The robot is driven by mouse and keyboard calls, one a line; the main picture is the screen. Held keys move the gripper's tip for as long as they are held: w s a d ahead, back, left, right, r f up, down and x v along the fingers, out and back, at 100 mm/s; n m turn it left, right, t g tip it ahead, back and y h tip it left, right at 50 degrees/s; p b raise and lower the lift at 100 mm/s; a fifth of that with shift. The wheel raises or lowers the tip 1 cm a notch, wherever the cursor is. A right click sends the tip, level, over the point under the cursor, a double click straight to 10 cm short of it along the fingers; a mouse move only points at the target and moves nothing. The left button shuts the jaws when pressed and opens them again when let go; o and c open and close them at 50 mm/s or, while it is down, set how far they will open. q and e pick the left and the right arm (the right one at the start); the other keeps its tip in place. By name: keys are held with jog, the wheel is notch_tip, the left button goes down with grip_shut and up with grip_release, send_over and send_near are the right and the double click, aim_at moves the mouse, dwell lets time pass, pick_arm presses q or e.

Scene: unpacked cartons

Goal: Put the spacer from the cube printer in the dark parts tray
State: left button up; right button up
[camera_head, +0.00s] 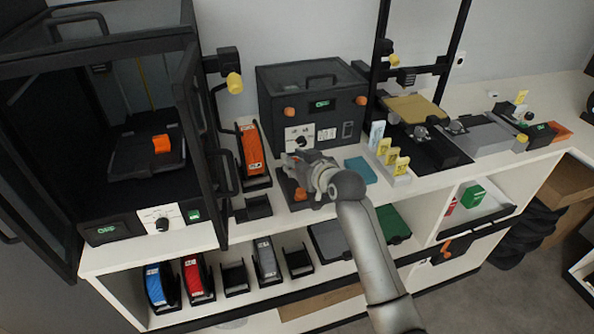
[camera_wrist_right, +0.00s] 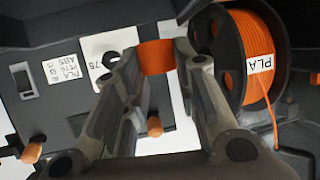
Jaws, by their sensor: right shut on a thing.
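My right gripper (camera_head: 292,162) is in front of the dark box with orange knobs, above the bench. In the wrist view, its fingertips (camera_wrist_right: 158,58) are closed on a small orange piece (camera_wrist_right: 157,57), which looks like the spacer. In the head view, an orange piece (camera_head: 300,194) shows just below the gripper, over a dark flat tray (camera_head: 286,186); I cannot tell whether it is the held one. The enclosed printer (camera_head: 98,236) at left stands open, with an orange block (camera_head: 161,144) on its bed. My left gripper is not in view.
An orange filament spool (camera_head: 250,150) stands left of the gripper; it also shows in the wrist view (camera_wrist_right: 240,55). The box with knobs (camera_head: 310,85) stands behind. A small black bin (camera_head: 255,208) sits at the bench edge. A teal block (camera_head: 361,170) and yellow-tagged items (camera_head: 393,160) are at right.

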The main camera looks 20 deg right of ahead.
jog(key=shift+w+d+f, duration=0.2)
jog(key=shift+f, duration=0.05)
notch_tip(320, 180, down, 3)
jog(key=shift+d+f+p, duration=0.1)
jog(key=shift+p, duration=0.3)
jog(key=shift+f, duration=0.1)
jog(key=shift+f+b, duration=0.3)
jog(key=shift+f, duration=0.3)
jog(key=o, duration=0.5)
